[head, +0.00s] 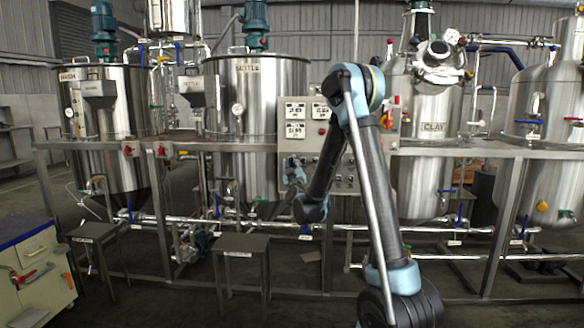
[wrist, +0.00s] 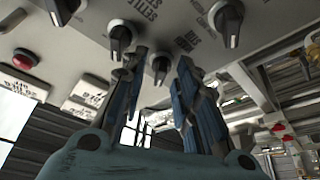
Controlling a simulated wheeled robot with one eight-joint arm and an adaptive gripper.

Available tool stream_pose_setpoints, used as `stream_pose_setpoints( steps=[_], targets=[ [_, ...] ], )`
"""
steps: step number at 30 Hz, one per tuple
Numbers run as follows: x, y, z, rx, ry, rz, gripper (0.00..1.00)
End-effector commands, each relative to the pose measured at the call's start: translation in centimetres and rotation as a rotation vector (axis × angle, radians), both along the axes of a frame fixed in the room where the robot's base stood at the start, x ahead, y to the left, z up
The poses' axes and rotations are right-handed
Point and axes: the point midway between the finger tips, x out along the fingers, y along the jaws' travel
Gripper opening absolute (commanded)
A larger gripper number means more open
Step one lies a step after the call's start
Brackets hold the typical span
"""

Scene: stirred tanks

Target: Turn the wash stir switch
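The wash stir switch appears to be the dark knob (wrist: 160,66) on the grey panel in the wrist view, beside a label that seems to read WASH STIR. My gripper (wrist: 161,58) is open, with one finger on each side of this knob and a gap showing between them. I cannot tell whether either fingertip touches it. In the head view my gripper (head: 294,172) is at the lower left of the control panel (head: 310,138), and the knob cannot be made out there.
Other dark knobs (wrist: 120,38) and (wrist: 229,20) sit close by on the panel. A red button (wrist: 25,58) and white plates (wrist: 88,90) lie to the left. Steel tanks (head: 262,85) stand behind the frame rail (head: 220,146). Small tables (head: 240,243) stand in front.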

Motion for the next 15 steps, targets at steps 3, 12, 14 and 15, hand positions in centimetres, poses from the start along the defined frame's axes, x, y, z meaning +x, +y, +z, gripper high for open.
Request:
stream_pose_setpoints(
  steps=[3,12,14,15],
  targets=[
    [-0.07,0.30,0.00,0.000,0.000,0.002,0.06],
    [-0.13,0.41,-0.02,0.003,0.000,0.005,0.00],
    [-0.14,0.43,-0.03,0.009,0.000,0.005,0.00],
    [-0.14,0.44,-0.04,0.015,0.000,0.005,0.00]
  ],
)
